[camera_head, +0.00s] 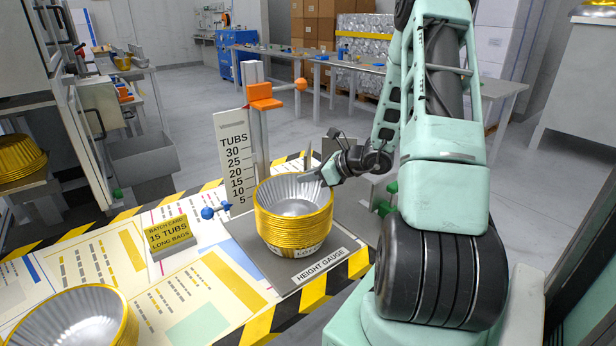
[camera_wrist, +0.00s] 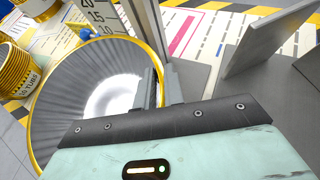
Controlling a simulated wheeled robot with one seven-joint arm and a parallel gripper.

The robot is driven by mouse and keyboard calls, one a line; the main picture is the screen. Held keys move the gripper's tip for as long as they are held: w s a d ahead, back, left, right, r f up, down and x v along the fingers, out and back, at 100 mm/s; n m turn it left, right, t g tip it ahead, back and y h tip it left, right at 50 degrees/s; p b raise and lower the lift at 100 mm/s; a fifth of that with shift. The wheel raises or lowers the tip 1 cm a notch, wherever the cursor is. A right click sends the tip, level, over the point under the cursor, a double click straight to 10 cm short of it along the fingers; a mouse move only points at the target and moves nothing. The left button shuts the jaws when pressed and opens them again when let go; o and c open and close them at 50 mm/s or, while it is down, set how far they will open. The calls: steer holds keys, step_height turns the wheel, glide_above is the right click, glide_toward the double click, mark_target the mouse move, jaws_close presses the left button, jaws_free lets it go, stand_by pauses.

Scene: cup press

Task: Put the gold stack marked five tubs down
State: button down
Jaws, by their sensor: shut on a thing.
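A gold stack of nested foil tubs (camera_head: 294,228) is upright over the grey height gauge plate (camera_head: 245,236) in the head view. A label low on its front is only partly legible. I cannot tell whether its base touches the plate. My gripper (camera_head: 322,177) is at the right side of its rim. In the wrist view my gripper (camera_wrist: 160,88) has its fingers on the rim of the stack's pleated silver bowl (camera_wrist: 75,92), shut on it.
The tub scale (camera_head: 236,160) and a post with an orange slider (camera_head: 264,97) stand behind the plate. A blue knob (camera_head: 210,212) is left of the plate. More tubs (camera_head: 80,318) stand at the front left.

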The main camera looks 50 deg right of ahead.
steer(key=shift+f, duration=0.25)
steer(key=c, duration=1.5)
jaws_free()
steer(key=shift+r, duration=0.1)
